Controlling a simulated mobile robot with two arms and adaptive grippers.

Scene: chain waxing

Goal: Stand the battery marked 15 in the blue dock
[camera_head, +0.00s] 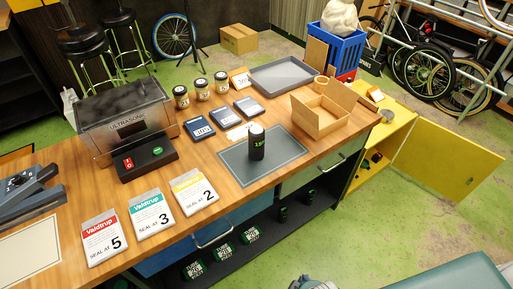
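I cannot make out a battery marked 15. A black cylinder with a light grey top and green marking (257,143) stands upright on the grey mat (233,167); its marking is too small to read surely. Two small dark things with green marks, (283,214) and (310,196), stand on the low shelf under the bench; I cannot tell what they are. I cannot identify a blue dock. Neither gripper shows; only a grey piece, perhaps of my arm, is cut off at the bottom edge.
An ultrasonic cleaner (128,125), several jars, flat dark boxes, a grey tray (283,75), an open carton (320,115) and "SEAL AT" pouches (150,215) occupy the wooden bench. A yellow cabinet door (447,160) stands open at right. A blue crate (338,48) stands behind.

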